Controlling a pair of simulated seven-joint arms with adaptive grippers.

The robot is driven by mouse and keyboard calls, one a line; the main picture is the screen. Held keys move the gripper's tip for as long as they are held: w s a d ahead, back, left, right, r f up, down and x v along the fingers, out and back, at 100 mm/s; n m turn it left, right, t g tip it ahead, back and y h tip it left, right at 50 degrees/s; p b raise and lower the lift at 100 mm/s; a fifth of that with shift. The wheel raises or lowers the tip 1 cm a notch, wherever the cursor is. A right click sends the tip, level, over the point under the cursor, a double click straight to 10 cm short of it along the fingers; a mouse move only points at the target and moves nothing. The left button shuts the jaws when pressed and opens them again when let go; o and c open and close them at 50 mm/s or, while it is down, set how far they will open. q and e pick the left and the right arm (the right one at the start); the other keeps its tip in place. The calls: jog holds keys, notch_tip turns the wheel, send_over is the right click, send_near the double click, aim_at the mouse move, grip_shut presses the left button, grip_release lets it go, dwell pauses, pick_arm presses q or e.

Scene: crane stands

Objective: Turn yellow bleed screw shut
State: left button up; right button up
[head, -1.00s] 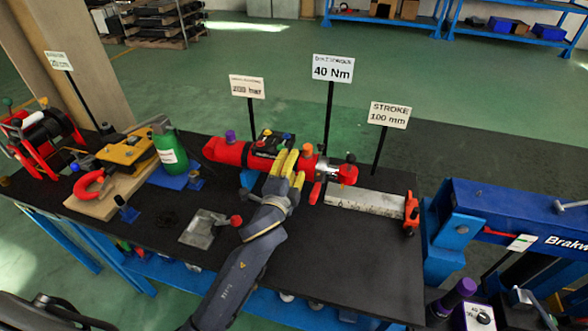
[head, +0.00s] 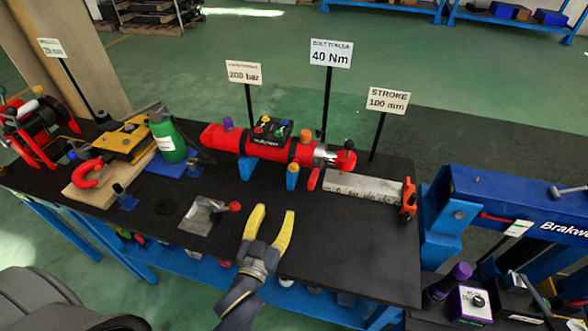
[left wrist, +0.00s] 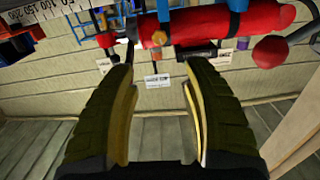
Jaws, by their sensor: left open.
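The red hydraulic cylinder (head: 222,138) lies across the back middle of the black bench top. A black block (head: 268,141) on it carries several small coloured knobs; one at the back looks yellow, and I take it for the yellow bleed screw (head: 266,119), though it is too small to be sure. My left gripper (head: 271,218), with yellow fingers, is open and empty in front of the cylinder, apart from it. In the left wrist view the open fingers (left wrist: 158,80) have nothing between them, and the red cylinder (left wrist: 215,25) shows beyond, near the top. My right gripper is not in view.
Signs on posts, including the 40 Nm sign (head: 331,53), stand behind the cylinder. A steel scale (head: 362,189) lies to its right. A metal plate with a red knob (head: 204,215) lies left of my gripper. A green bottle (head: 168,140) stands further left. The front right bench is clear.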

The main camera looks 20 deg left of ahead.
aim_at(293, 170)
pick_arm(q)
jog(key=w, duration=1.7)
jog(key=shift+w+a, duration=0.1)
jog(key=shift+w, duration=0.1)
jog(key=shift+r, duration=0.1)
grip_shut()
